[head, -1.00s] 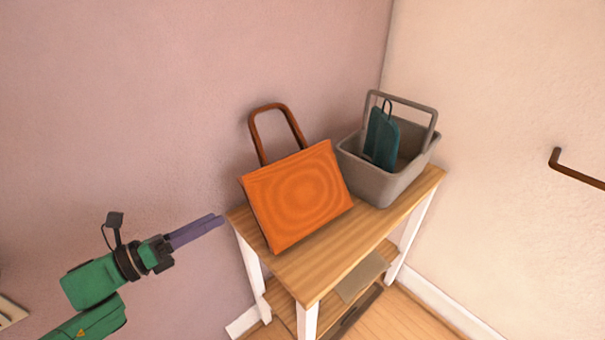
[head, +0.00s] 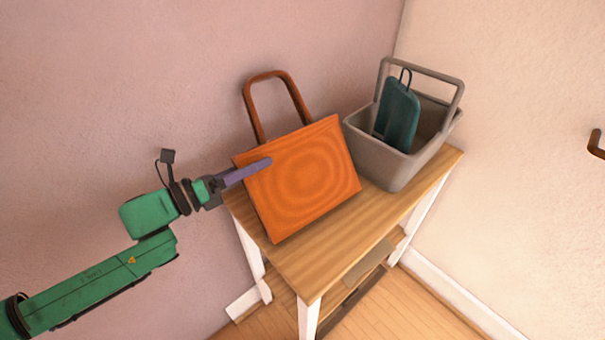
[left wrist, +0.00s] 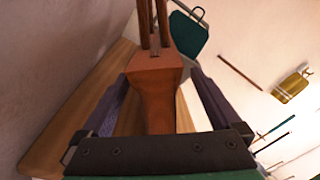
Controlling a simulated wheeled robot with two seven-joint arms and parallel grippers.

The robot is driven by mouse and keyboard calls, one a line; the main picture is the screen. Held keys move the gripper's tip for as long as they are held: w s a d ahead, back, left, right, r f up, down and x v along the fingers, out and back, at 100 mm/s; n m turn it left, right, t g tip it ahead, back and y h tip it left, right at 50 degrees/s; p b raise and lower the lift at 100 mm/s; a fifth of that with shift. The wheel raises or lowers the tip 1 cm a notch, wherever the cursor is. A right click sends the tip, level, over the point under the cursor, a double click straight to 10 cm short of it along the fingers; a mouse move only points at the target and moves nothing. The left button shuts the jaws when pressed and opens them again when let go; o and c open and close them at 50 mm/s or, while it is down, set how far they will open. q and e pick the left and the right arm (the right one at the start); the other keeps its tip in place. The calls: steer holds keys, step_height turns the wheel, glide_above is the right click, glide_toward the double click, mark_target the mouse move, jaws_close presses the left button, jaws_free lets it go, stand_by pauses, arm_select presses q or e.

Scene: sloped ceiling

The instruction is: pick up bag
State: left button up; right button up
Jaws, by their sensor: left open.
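The orange bag (head: 305,185) with a brown loop handle (head: 276,78) stands on the wooden table, tilted a little, close to the pink wall. My left gripper (head: 262,166) reaches in from the left, and one finger overlaps the bag's upper left front in the head view. In the left wrist view the open fingers (left wrist: 160,95) lie on either side of the bag (left wrist: 155,90), which shows edge-on between them. I cannot tell whether either finger touches it. The bag's back is hidden. My right gripper is not in view.
A grey basket (head: 385,165) with a teal bag (head: 400,115) in it stands on the table right of the orange bag. The wooden tabletop (head: 320,260) is bare at the front. A brown bar (head: 597,145) shows on the right wall.

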mark_target(272, 155)
arm_select(q)
steer(key=shift+w+d+r, duration=0.1)
steer(key=shift+w+d, duration=0.1)
steer(key=shift+w, duration=0.05)
steer(key=p+x, duration=0.1)
steer(key=x, duration=0.3)
steer(key=shift+w+d+p, duration=0.1)
steer(key=shift+w+p, duration=0.1)
steer(key=shift+p, duration=0.15)
steer(key=shift+d, duration=0.15)
jaws_close()
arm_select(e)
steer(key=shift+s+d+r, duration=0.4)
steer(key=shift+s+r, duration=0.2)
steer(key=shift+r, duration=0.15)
